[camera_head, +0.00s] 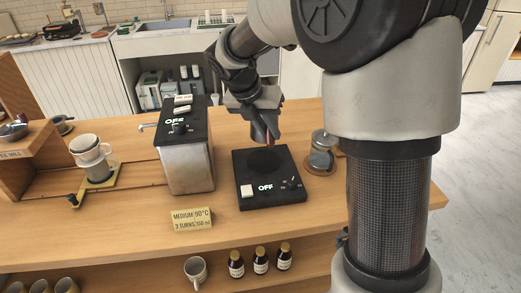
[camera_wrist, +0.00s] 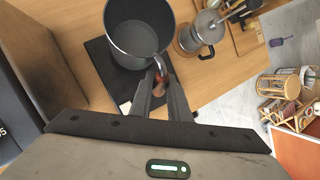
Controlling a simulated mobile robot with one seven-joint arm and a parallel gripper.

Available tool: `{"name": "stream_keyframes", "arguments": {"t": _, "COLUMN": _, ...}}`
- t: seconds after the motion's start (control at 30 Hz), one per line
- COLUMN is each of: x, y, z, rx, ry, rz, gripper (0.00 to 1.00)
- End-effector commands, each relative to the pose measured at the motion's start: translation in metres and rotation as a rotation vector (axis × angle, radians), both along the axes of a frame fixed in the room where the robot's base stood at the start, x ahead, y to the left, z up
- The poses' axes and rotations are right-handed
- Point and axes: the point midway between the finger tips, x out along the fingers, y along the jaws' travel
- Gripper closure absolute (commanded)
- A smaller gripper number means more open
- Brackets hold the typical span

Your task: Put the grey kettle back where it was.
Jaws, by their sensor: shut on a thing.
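The grey kettle (camera_wrist: 138,46) shows in the wrist view as an open round vessel seen from above; its inside looks empty. My gripper (camera_wrist: 160,88) is shut on its handle (camera_wrist: 159,74), which has a brown part. The kettle overlaps the black hot plate (camera_wrist: 104,75) in that view; I cannot tell if it touches the plate. In the head view my gripper (camera_head: 267,130) is over the back of the hot plate (camera_head: 271,197), which reads OFF.
A glass press (camera_head: 322,156) stands on a round wooden coaster close to the right of the plate. A metal boiler box (camera_head: 187,165) stands to the left. A label card (camera_head: 191,218) is in front, and a dripper stand (camera_head: 97,178) is further left. Free counter lies in front of the plate.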

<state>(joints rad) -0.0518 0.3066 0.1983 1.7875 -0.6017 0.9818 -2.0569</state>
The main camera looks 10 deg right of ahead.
Motion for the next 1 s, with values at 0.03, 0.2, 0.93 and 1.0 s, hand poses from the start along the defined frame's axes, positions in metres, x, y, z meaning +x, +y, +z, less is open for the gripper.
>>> {"name": "stream_keyframes", "arguments": {"t": 0.03, "x": 0.0, "y": 0.0, "z": 0.0, "rx": 0.0, "ry": -0.002, "rz": 0.0, "gripper": 1.0}}
{"name": "stream_keyframes", "arguments": {"t": 0.2, "x": 0.0, "y": 0.0, "z": -0.019, "rx": 0.0, "ry": 0.001, "rz": -0.001, "gripper": 1.0}}
{"name": "stream_keyframes", "arguments": {"t": 0.93, "x": 0.0, "y": 0.0, "z": -0.099, "rx": 0.001, "ry": -0.003, "rz": -0.003, "gripper": 1.0}}
{"name": "stream_keyframes", "arguments": {"t": 1.0, "x": 0.0, "y": 0.0, "z": -0.099, "rx": 0.001, "ry": -0.003, "rz": -0.003, "gripper": 1.0}}
